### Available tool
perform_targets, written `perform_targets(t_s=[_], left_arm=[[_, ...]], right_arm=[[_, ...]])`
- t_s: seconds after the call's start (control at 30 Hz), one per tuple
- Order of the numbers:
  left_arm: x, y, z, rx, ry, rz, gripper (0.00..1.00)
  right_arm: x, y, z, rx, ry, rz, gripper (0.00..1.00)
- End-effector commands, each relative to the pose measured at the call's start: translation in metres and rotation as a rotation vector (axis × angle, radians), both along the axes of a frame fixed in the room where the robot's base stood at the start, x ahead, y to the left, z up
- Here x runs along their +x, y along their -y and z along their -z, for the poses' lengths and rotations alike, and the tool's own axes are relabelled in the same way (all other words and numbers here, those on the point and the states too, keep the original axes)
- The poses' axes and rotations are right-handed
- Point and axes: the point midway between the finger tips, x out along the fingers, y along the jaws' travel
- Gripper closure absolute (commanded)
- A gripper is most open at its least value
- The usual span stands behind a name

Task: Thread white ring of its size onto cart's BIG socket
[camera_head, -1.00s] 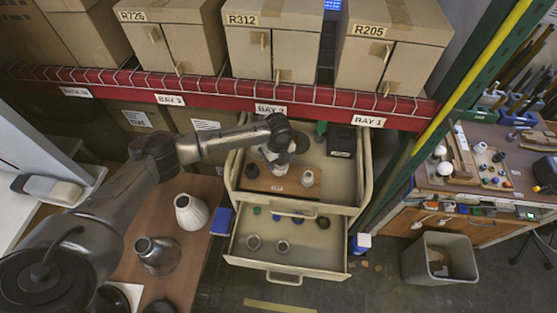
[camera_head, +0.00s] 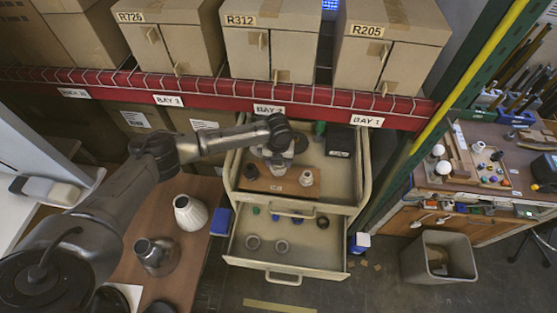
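My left arm reaches in from the left. Its gripper (camera_head: 278,162) points down over the brown board (camera_head: 258,184) in the cart's upper drawer. Its fingers are small and partly hidden by the wrist, so I cannot tell whether they are open or hold anything. A dark socket (camera_head: 251,171) stands at the board's left. A pale, round-topped piece (camera_head: 306,177) stands at its right, apart from the gripper; I cannot tell whether it is a socket or a ring. Two pale grey rings, one left (camera_head: 253,242) and one right (camera_head: 282,246), lie in the lower drawer. My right gripper is not in view.
The lower drawer (camera_head: 318,262) also holds a dark ring (camera_head: 323,222) and small coloured pieces. A black box (camera_head: 341,141) is in the upper drawer's back corner. A red shelf beam (camera_head: 225,86) runs behind the cart.

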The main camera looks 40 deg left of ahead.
Motion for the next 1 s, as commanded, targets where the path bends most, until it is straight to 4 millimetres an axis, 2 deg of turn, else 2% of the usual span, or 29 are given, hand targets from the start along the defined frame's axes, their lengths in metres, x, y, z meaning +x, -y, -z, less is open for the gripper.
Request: perform_targets(t_s=[0.03, 0.3, 0.5, 0.9, 1.0], left_arm=[[-0.0023, -0.0018, 0.0055, 0.005, -0.006, 0.020, 0.68], [-0.0013, 0.0002, 0.0063, 0.005, -0.006, 0.361, 0.68], [-0.0015, 0.0014, 0.0070, 0.004, -0.008, 0.550, 0.68], [-0.0017, 0.0017, 0.0070, 0.004, -0.009, 0.596, 0.68], [-0.0017, 0.0021, 0.0071, 0.004, -0.009, 0.656, 0.68]], right_arm=[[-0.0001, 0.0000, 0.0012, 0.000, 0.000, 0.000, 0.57], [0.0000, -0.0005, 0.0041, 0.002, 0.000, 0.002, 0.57], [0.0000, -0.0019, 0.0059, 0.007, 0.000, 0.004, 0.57], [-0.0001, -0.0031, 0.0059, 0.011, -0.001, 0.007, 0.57], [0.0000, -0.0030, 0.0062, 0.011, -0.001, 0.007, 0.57]])
